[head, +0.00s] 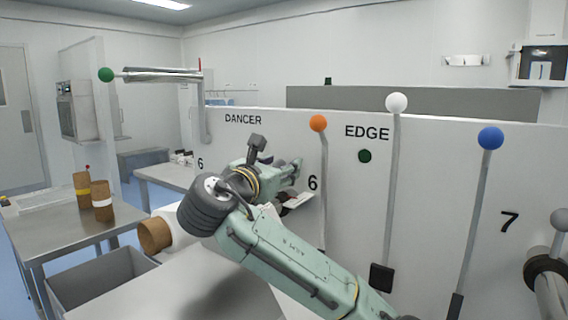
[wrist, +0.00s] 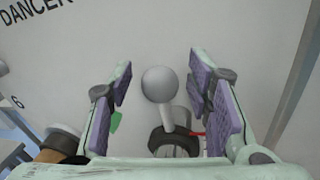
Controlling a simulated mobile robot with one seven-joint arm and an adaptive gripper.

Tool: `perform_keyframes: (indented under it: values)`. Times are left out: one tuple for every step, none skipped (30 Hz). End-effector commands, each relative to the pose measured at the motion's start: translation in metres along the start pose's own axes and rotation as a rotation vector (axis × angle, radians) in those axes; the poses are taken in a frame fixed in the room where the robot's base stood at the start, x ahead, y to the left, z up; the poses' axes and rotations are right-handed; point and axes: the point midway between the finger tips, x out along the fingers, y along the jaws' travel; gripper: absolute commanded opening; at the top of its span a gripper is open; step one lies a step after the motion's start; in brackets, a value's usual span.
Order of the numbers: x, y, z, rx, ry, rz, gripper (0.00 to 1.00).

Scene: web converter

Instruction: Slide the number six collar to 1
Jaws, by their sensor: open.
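In the wrist view a grey ball knob (wrist: 159,84) stands on a short stem from a dark ring-shaped collar (wrist: 175,142), close to the white panel. My gripper (wrist: 160,78) is open, with purple pads on either side of the knob and a visible gap at each side. A thin red mark (wrist: 198,133) shows beside the collar. No scale figure 1 can be read.
Levers with orange (head: 318,123), white (head: 396,103) and blue (head: 490,138) balls stand right of my gripper. A similar grey knob (head: 559,218) is by the 7. A brown-cored roll (head: 155,235) lies left. A steel table (head: 60,232) holds cores.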

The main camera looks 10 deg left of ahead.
Motion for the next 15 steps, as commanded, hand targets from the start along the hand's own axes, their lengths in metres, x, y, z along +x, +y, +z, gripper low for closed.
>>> perform_keyframes:
  values:
    - [-0.0004, -0.0002, 0.0001, 0.0, 0.0, 0.0, 0.46]
    - [-0.0005, -0.0002, 0.0, 0.0, 0.0, 0.0, 0.46]
    - [-0.0006, -0.0003, 0.0, 0.0, 0.0, 0.0, 0.46]
    - [-0.0006, -0.0003, 0.0, 0.0, 0.0, 0.0, 0.46]
    - [-0.0006, -0.0003, 0.0, 0.0, 0.0, 0.0, 0.46]
    - [-0.0006, -0.0003, 0.0, 0.0, 0.0, 0.0, 0.46]
    - [-0.0005, -0.0003, 0.0, 0.0, 0.0, 0.0, 0.46]
    - [-0.0005, -0.0003, 0.0, 0.0, 0.0, 0.0, 0.46]
    - [-0.0005, -0.0003, 0.0, 0.0, 0.0, 0.0, 0.46]
    - [-0.0005, -0.0003, 0.0, 0.0, 0.0, 0.0, 0.44]
    - [-0.0005, -0.0003, 0.0, 0.0, 0.0, 0.0, 0.42]
    - [-0.0005, -0.0003, 0.0, 0.0, 0.0, 0.0, 0.39]
    - [-0.0004, -0.0003, -0.0001, 0.0, 0.0, 0.0, 0.37]
    - [-0.0004, -0.0003, -0.0001, 0.0, 0.0, 0.0, 0.35]
    - [-0.0004, -0.0003, -0.0001, 0.0, 0.0, 0.0, 0.32]
